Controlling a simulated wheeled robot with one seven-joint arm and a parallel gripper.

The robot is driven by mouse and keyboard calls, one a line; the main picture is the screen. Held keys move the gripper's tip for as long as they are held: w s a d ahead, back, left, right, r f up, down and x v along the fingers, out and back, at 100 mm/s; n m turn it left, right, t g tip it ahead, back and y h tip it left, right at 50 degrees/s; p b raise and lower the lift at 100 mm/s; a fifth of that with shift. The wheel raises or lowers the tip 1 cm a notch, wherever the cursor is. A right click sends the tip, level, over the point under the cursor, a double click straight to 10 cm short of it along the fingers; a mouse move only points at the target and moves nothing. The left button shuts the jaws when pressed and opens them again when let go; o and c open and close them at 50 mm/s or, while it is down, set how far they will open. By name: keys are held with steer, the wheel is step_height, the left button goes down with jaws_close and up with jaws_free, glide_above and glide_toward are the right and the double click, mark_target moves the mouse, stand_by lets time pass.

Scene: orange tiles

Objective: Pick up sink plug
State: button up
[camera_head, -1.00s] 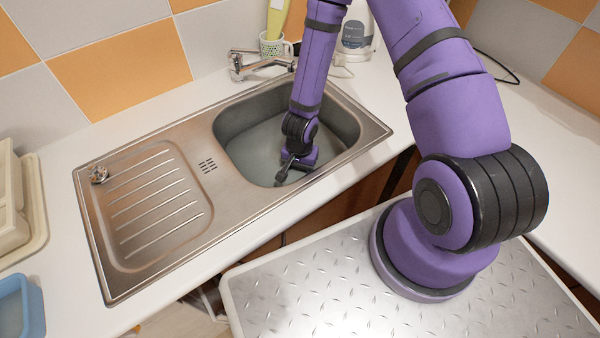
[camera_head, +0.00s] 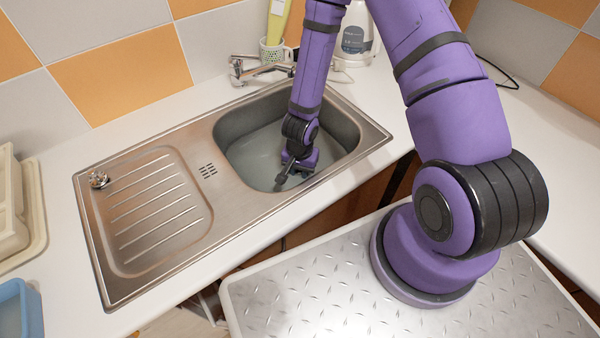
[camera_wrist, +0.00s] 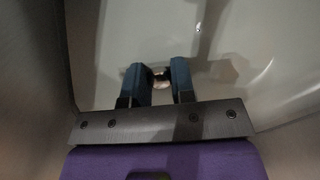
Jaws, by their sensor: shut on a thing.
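The sink plug (camera_wrist: 161,80) shows in the wrist view as a small shiny piece between my two blue fingertips. My gripper (camera_wrist: 158,68) is shut on it. The fingers hide its sides, and I cannot tell whether it is clear of the basin floor. In the head view my gripper (camera_head: 283,180) is low inside the sink basin (camera_head: 245,160), near its front side. The plug cannot be made out there.
The steel sink has a ribbed drainboard (camera_head: 160,215) with a small metal knob (camera_head: 98,179) at its left corner. Basin walls surround my gripper.

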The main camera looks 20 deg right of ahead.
steer(key=shift+r, duration=4.45)
